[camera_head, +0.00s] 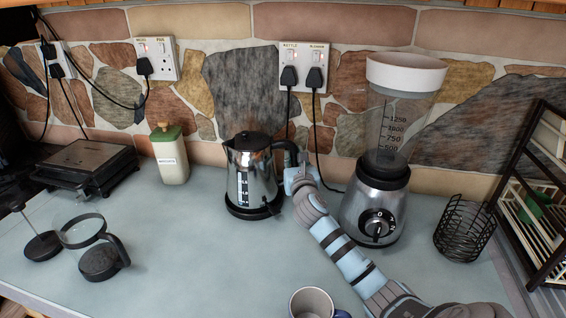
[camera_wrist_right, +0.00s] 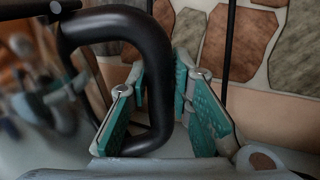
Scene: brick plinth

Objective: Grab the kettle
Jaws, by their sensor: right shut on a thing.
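The kettle (camera_head: 249,178) is shiny metal with a black lid, black base and black handle. It stands upright on its base on the blue-grey counter, left of the blender. My right gripper (camera_head: 294,173) is at the kettle's handle, on the right side of the kettle. In the right wrist view, the black handle (camera_wrist_right: 158,75) passes between the teal finger pads of the right gripper (camera_wrist_right: 163,100), which is shut on it. The kettle's body is mostly out of the wrist view. My left gripper is not in view.
A blender (camera_head: 376,200) stands close to the right of my right arm. A wire basket (camera_head: 463,230) and a dish rack (camera_head: 535,200) are at the right. A mug (camera_head: 312,303) is at the front edge. A glass pot (camera_head: 98,258), green-lidded bottle (camera_head: 171,160) and grill (camera_head: 88,163) are at the left.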

